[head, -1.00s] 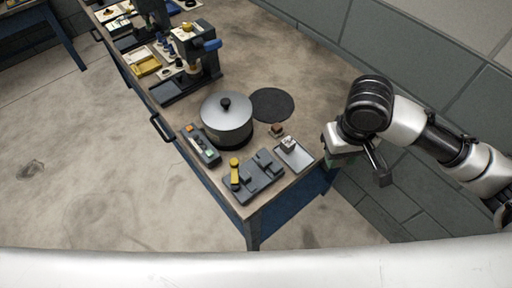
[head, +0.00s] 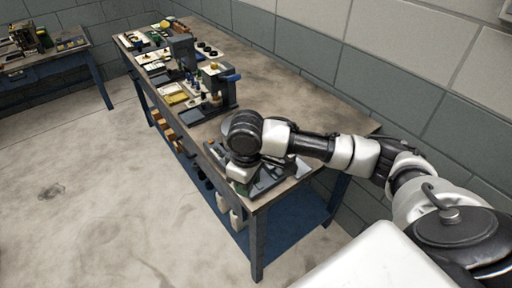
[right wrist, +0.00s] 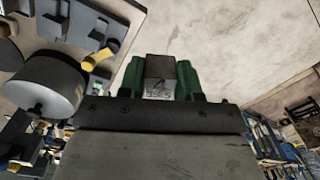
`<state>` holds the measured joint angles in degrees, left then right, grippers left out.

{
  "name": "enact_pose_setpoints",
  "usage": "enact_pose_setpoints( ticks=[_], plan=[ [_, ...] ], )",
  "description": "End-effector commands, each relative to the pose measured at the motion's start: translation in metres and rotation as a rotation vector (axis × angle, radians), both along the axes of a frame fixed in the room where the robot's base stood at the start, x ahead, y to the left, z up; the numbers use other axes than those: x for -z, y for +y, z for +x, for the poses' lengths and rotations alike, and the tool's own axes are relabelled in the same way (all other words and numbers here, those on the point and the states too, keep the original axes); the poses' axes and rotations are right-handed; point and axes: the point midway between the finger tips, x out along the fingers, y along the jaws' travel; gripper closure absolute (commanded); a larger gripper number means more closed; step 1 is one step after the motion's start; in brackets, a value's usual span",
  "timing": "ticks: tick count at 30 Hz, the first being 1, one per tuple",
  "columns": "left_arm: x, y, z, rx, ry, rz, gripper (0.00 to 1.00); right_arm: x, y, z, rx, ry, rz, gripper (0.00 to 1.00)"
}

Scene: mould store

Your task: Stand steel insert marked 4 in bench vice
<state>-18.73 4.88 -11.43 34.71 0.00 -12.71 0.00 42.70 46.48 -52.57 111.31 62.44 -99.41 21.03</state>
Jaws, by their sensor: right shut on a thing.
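My right gripper (right wrist: 160,82) has green fingers and is shut on a small grey steel insert (right wrist: 158,74) in the right wrist view. The insert's face bears a dark mark that I cannot read surely. In the head view my right gripper (head: 240,172) hangs over the near end of the workbench. The bench vice (head: 272,180), dark grey, shows partly below and right of it. In the right wrist view the vice (right wrist: 87,22) is at upper left with its yellow handle (right wrist: 100,56), apart from the held insert. My left gripper is not in view.
An arbor press (head: 218,86) and a yellow tray (head: 172,94) stand farther along the workbench (head: 285,95). The bench's far right surface is clear.

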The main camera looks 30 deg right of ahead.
Motion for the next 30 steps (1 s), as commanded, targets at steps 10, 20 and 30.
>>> enact_pose_setpoints(
  ticks=[10,20,30],
  plan=[
    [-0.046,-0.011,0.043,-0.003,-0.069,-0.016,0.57,0.004,-0.061,0.061,-0.648,-0.013,0.000,0.98],
    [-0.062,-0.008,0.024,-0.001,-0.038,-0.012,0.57,0.014,-0.105,0.085,-1.058,-0.018,-0.016,0.98],
    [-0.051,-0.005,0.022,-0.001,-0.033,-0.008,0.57,0.026,-0.110,0.087,-1.112,-0.018,-0.020,0.98]
  ],
)
